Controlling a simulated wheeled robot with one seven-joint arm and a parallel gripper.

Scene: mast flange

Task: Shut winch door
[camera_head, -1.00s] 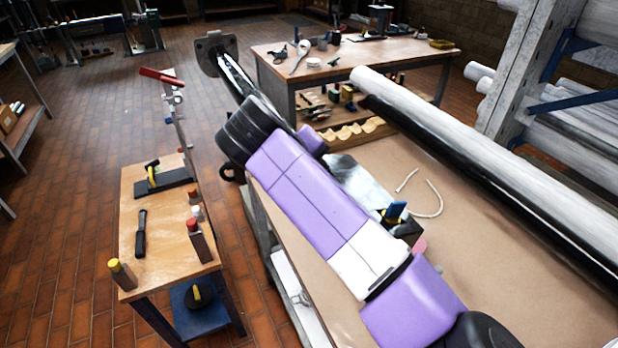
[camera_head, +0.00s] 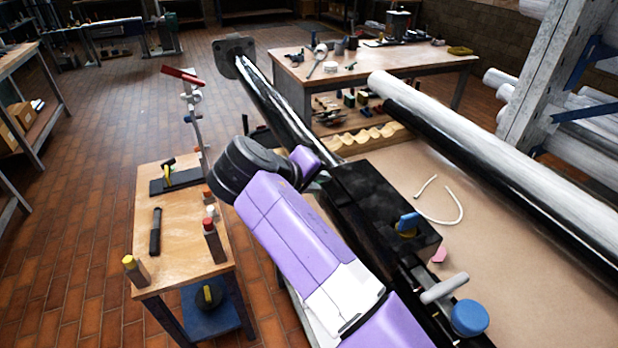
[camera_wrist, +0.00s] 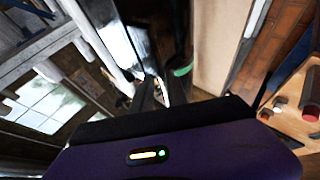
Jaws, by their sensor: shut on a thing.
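The winch housing (camera_head: 385,195) is a black box on the long mast (camera_head: 285,110), with a blue and yellow fitting on top. The winch door cannot be told clearly apart from the dark housing; its swing angle is hidden. My gripper is mostly behind my purple wrist in the head view, at the far left corner of the housing. In the wrist view my gripper (camera_wrist: 163,92) has its dark fingers close together on a thin piece, apparently the winch door's edge. The contact is dark and blurred.
A small wooden table (camera_head: 180,225) with a black hammer-like tool and several coloured-cap posts stands left of my arm. A tan bench (camera_head: 540,290) carries a white cord. A rack (camera_head: 535,90) is at right. Open tiled floor lies left.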

